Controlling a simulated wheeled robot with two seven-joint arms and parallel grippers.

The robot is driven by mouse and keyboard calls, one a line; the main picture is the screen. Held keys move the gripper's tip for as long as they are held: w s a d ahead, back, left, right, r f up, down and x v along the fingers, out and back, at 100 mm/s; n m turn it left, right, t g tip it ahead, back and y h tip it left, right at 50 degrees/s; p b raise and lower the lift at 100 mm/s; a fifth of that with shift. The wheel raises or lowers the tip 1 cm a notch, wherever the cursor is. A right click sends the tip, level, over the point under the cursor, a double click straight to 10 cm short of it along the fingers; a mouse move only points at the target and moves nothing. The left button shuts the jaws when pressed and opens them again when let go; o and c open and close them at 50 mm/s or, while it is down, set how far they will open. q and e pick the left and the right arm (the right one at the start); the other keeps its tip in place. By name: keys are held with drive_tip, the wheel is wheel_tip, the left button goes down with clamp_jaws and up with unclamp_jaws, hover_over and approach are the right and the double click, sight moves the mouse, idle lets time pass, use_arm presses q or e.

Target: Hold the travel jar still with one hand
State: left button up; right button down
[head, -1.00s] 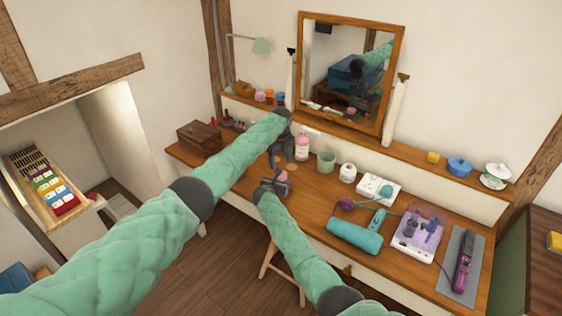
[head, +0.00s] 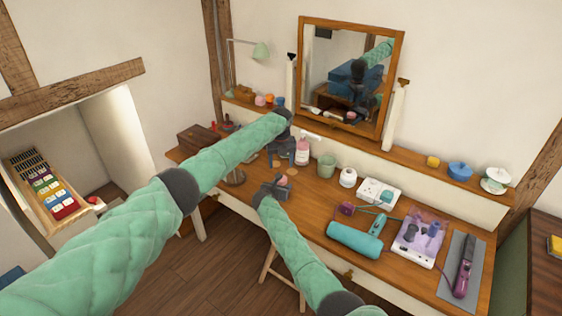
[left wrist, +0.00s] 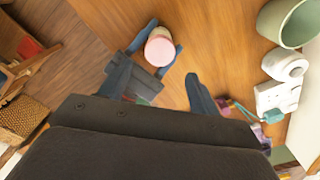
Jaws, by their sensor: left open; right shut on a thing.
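The travel jar (head: 282,181) is small, with a pink lid, and stands upright near the front edge of the wooden dressing table. My right gripper (head: 272,188) is shut around its sides. In the left wrist view the jar's pink top (left wrist: 159,50) shows between the right gripper's two blue-grey fingers. My left gripper (head: 284,163) is open and empty, just behind and above the jar in the head view. Its spread fingers (left wrist: 158,68) show in the left wrist view, with the jar beyond them. The jar's lower part is mostly hidden.
A pink bottle (head: 302,151), a green cup (head: 326,165) and a white round jar (head: 348,177) stand behind. A socket block (head: 378,192), a teal roll (head: 355,240) and a lilac organiser (head: 420,238) lie to the right. Bare tabletop (head: 310,205) lies right of the jar.

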use_arm(q)
drive_tip(key=shift+f, duration=3.8)
drive_tip(key=c, duration=1)
drive_tip(key=shift+n, duration=1.1)
drive_tip(key=n, duration=0.4)
drive_tip(key=shift+n, duration=0.3)
drive_tip(key=o, duration=1.1)
drive_tip(key=shift+r, duration=0.15)
